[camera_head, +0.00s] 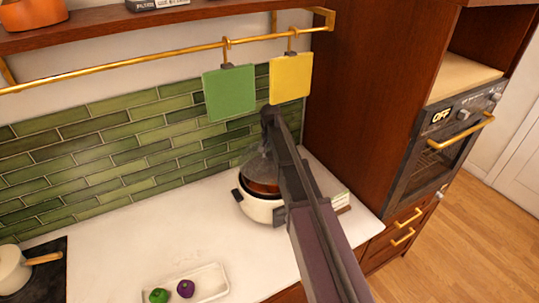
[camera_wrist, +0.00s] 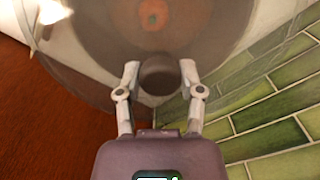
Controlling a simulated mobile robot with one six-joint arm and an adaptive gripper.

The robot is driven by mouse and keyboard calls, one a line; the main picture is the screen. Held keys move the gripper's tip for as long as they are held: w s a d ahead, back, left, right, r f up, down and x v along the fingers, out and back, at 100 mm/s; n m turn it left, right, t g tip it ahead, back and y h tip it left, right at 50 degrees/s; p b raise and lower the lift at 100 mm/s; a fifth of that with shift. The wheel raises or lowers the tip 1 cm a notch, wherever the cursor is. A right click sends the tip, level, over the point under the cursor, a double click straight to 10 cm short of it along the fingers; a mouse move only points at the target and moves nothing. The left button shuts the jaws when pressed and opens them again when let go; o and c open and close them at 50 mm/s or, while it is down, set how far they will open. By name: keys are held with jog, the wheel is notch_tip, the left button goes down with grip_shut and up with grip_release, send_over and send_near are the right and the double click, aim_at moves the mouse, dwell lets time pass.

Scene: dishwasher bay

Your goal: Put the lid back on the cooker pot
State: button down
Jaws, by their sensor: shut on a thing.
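The cooker pot (camera_head: 262,208) is a white round cooker with a dark rim, standing on the counter near the tall wooden cabinet. My arm hides its right side. A clear glass lid (camera_head: 256,164) shows over the pot's opening, partly behind my arm. In the wrist view the glass lid (camera_wrist: 100,55) fills the upper part, and its dark round knob (camera_wrist: 160,75) sits between my fingers. My gripper (camera_wrist: 160,70) is shut on this knob. The gripper itself is hidden by my arm in the head view. I cannot tell whether the lid touches the pot's rim.
A white tray (camera_head: 212,278) with a green and a purple vegetable lies at the front. A small pan (camera_head: 12,270) is on the hob at left. Green (camera_head: 229,93) and yellow (camera_head: 291,78) boards hang from the rail above. The counter's middle is clear.

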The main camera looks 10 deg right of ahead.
jog(key=shift+f+b, duration=2.7)
jog(key=shift+f, duration=0.15)
jog(key=shift+f, duration=0.2)
dwell(0.6)
dwell(0.3)
jog(key=shift+c, duration=0.8)
grip_release()
jog(key=shift+o, duration=0.8)
jog(key=shift+r, duration=0.1)
jog(key=shift+r+p, duration=3.35)
jog(key=shift+r, duration=0.1)
